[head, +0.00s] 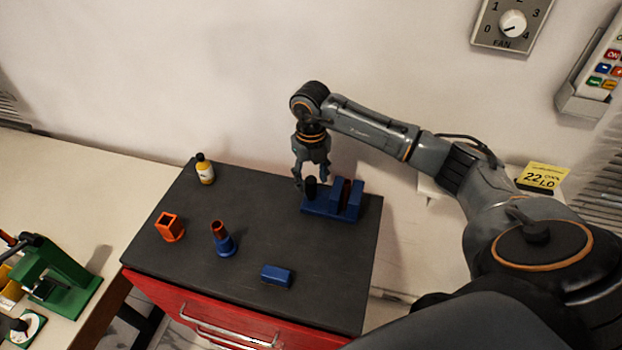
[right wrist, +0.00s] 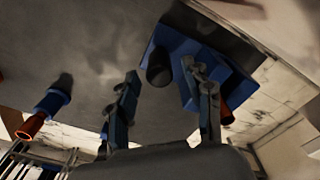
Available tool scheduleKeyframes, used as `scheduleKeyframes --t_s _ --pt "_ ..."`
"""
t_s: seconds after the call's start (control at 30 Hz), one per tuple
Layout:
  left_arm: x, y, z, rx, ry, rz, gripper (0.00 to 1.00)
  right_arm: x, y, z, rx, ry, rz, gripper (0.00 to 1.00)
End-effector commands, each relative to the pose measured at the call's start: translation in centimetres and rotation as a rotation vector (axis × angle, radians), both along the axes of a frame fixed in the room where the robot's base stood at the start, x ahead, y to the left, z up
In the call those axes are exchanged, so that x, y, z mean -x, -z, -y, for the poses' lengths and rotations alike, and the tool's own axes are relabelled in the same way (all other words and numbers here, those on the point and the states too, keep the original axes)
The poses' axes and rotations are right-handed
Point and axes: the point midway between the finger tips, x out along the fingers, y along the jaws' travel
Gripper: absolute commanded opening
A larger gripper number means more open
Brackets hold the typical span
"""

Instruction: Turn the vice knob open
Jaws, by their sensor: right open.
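The blue vice (head: 319,208) stands at the back right of the dark cabinet top, with a black upright knob (head: 311,188) at its left end. A reddish-brown piece (head: 347,190) shows between its blue jaws. My right gripper (head: 311,182) points down over the knob with its fingers apart, one on each side in the picture. In the right wrist view the dark round knob (right wrist: 160,68) shows between the open fingertips (right wrist: 163,74), with the blue vice body (right wrist: 185,45) behind. I cannot tell whether a finger touches the knob. My left gripper is not in view.
On the cabinet top (head: 320,290) stand a yellow bottle (head: 205,170), an orange square holder (head: 171,228), a blue stand with a brown tube (head: 223,241) and a blue block (head: 276,275). A green press (head: 62,278) is at left. The wall is close behind the vice.

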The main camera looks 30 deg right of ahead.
Motion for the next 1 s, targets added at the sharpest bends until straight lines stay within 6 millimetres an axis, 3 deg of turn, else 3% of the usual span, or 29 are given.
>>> scheduleKeyframes --t_s 0.2,0.53,0.8,1.0 --pt "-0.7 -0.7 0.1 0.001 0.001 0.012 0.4 0.0 2.2 0.0 0.0 0.001 -0.001 0.51" --pt "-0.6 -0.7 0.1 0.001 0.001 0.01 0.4 0.0 2.6 0.0 -0.001 0.0 0.001 0.51" --pt "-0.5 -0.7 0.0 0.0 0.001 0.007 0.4 0.0 2.5 0.0 -0.001 0.0 0.001 0.0" --pt "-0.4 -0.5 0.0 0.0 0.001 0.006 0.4 0.0 2.6 0.0 0.0 -0.007 0.001 0.0"
